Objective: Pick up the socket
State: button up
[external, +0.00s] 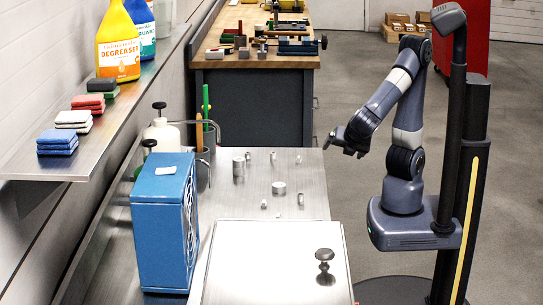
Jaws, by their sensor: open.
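Several small silvery metal cylinders stand on the steel bench top (318,180). The largest one (239,168) is at the left, a short wide one (279,188) is near the middle, and a slim one (300,199) is to its right. Smaller pieces lie around them. I cannot tell from this view which one is the socket. My gripper (337,144) is open and empty. It hangs above and just beyond the right edge of the bench, apart from all the pieces.
A blue box (162,232) and a white lid-like panel with a dark knob (250,265) occupy the near bench. A pen cup (203,165) and white bottle (162,136) stand at the back left. A wooden workbench (230,60) stands beyond.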

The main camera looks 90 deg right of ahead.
jog(key=c, duration=1.1)
